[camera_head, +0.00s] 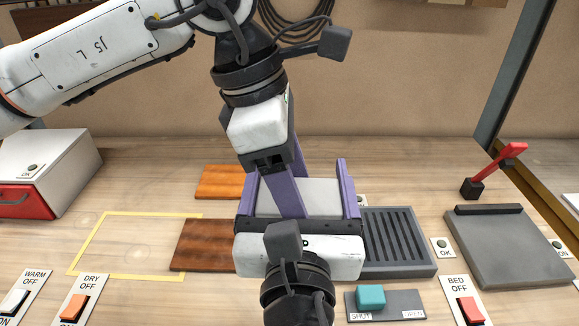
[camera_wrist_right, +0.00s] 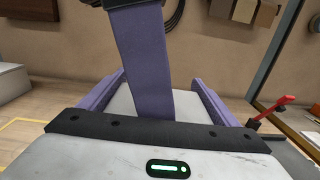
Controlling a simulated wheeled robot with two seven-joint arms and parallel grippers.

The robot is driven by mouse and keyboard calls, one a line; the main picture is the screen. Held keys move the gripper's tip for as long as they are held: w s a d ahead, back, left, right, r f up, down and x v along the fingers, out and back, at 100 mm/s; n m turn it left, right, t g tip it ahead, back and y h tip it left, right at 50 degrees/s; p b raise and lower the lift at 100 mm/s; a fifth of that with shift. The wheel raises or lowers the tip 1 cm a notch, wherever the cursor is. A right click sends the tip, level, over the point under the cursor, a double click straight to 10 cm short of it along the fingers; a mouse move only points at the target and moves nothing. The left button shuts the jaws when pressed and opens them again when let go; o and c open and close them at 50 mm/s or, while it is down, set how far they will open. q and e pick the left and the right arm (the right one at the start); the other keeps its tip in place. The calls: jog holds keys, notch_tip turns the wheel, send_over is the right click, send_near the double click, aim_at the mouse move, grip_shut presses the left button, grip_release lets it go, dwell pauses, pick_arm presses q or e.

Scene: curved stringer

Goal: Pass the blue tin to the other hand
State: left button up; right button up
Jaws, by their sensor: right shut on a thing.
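My right gripper (camera_head: 298,195) comes in from the bottom, with its purple fingers wide apart on either side of a flat, pale grey thing (camera_head: 325,192). It is shut on this thing, which also shows between the fingers in the right wrist view (camera_wrist_right: 188,105). No blue shows on it, so I cannot be sure that it is the blue tin; its sides are hidden. My left gripper (camera_head: 296,212) reaches down from above, its purple fingers overlapping in front of the pale surface. I cannot tell whether they touch or grip it.
A dark brown board (camera_head: 203,245) and an orange-brown board (camera_head: 217,182) lie left of the right gripper, by a yellow outline (camera_head: 84,243). A slotted grey tray (camera_head: 425,262) lies right. A grey plate (camera_head: 512,250), red lever (camera_head: 497,165) and white box (camera_head: 60,160) stand further out. Switches line the front.

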pick_arm(q)
jog(key=shift+d+f, duration=0.1)
jog(key=shift+f, duration=0.15)
jog(key=c, duration=1)
jog(key=shift+c, duration=0.7)
pick_arm(e)
jog(key=o, duration=1.3)
jog(key=shift+s, duration=0.15)
